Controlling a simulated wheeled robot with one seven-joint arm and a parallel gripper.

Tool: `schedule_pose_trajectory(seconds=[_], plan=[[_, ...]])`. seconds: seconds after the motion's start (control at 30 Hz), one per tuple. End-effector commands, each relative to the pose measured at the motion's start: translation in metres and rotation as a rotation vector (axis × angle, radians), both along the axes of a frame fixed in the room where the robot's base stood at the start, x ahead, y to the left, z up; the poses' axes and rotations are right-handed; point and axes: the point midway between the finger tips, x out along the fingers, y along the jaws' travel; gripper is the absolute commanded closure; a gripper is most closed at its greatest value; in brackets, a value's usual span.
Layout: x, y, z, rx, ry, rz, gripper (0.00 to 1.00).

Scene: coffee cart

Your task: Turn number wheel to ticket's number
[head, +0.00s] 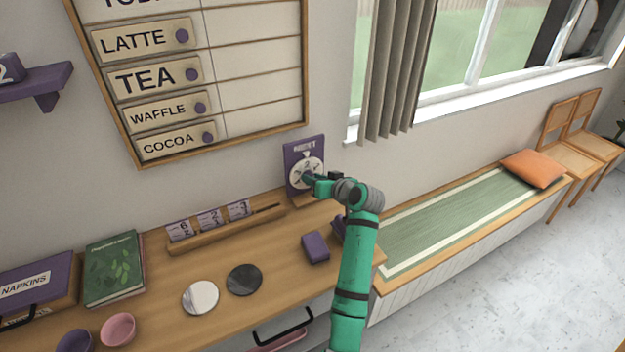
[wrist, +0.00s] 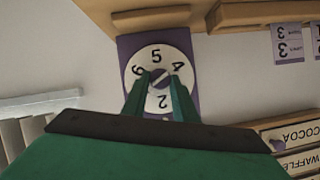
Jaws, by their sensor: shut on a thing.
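The number wheel (head: 309,166) is a white disc on a purple board (head: 289,160) headed "NEXT", standing on the counter against the wall. In the head view a 2 shows at its top, below the heading. In the wrist view, which is turned over, the wheel (wrist: 157,56) shows 5, 4, 2 and 6, with the 2 at the picture's lower side. My gripper (head: 311,178) is at the wheel, its green fingers (wrist: 160,88) shut on the centre knob (wrist: 159,79). Several tickets (head: 209,219) stand in a wooden rack (head: 225,233); one reads 3, others are partly legible.
A menu board (head: 218,145) hangs above. A cushioned bench (head: 440,220) is at the right. Space between rack and wheel is narrow.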

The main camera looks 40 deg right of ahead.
Motion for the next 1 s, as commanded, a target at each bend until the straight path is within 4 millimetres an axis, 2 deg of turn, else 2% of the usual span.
schedule_pose_trajectory(seconds=[1.0], plan=[[-0.0003, -0.0056, -0.0108, 0.914, -0.284, 0.001, 0.97]])
